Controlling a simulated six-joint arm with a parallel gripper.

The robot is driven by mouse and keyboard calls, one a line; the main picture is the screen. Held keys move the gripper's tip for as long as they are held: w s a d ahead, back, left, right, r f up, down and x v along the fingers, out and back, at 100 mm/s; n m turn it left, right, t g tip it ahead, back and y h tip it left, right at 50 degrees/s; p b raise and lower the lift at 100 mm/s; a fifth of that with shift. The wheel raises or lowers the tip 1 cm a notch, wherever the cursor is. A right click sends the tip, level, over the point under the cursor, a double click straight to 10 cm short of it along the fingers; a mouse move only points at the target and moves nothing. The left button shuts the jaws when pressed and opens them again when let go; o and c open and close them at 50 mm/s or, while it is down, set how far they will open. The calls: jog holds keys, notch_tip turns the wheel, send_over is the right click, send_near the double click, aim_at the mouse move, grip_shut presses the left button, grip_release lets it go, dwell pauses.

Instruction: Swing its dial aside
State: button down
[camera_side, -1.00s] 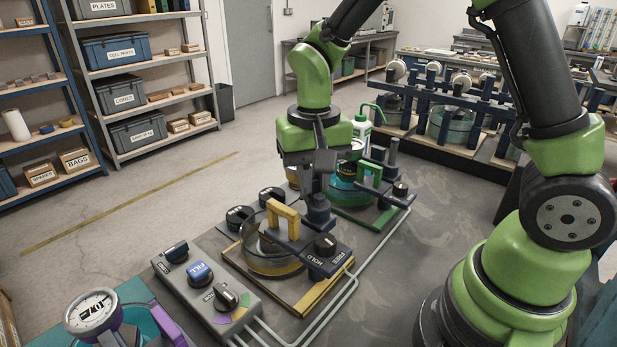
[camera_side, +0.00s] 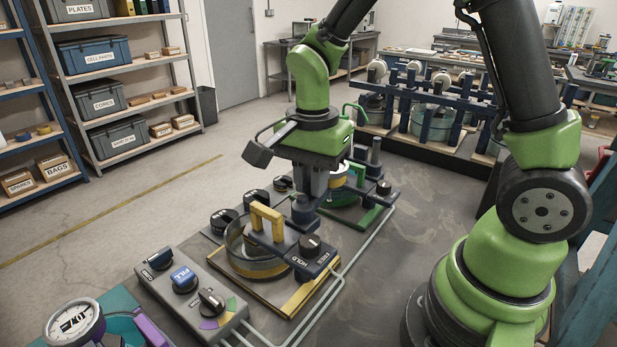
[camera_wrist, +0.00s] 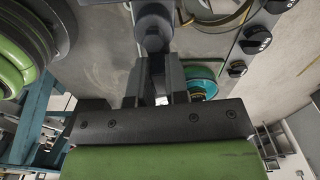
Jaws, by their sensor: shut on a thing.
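My gripper (camera_side: 308,196) points down and is shut on a dark upright post (camera_wrist: 153,32) behind the yellow-handled station. Its fingers show end-on in the wrist view (camera_wrist: 164,78). That station has a glass vessel (camera_side: 240,262), a yellow handle (camera_side: 266,216) and a dark bar with a knob (camera_side: 310,246) marked HOLD and FREE. A white round dial (camera_side: 74,323) stands on the purple-armed station at lower left. No dial face shows clearly on the yellow station. My wrist hides part of the green-handled station (camera_side: 372,218) behind.
A grey control box (camera_side: 190,300) with several knobs and a blue FILL switch sits in front. Pale pipes (camera_side: 345,270) run along the right. Blue racks (camera_side: 430,115) stand at the back. Bare bench top lies at right.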

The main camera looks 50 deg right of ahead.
jog(key=shift+s+m, duration=0.15)
jog(key=shift+m, duration=0.35)
jog(key=c, duration=1.1)
grip_release()
notch_tip(320, 180, up, 10)
jog(key=s+r+n+t, duration=0.1)
jog(key=s+n+t, duration=0.1)
jog(key=s+n, duration=0.2)
jog(key=s+a+r+n+t+y, duration=0.1)
jog(key=s+n+t, duration=0.1)
jog(key=s+n, duration=0.2)
jog(key=s+r+n+t+y, duration=0.1)
jog(key=s+r+n+t, duration=0.1)
jog(key=n, duration=0.3)
jog(key=shift+s+a+t, duration=0.3)
jog(key=shift+s+t, duration=0.3)
jog(key=shift+s, duration=0.3)
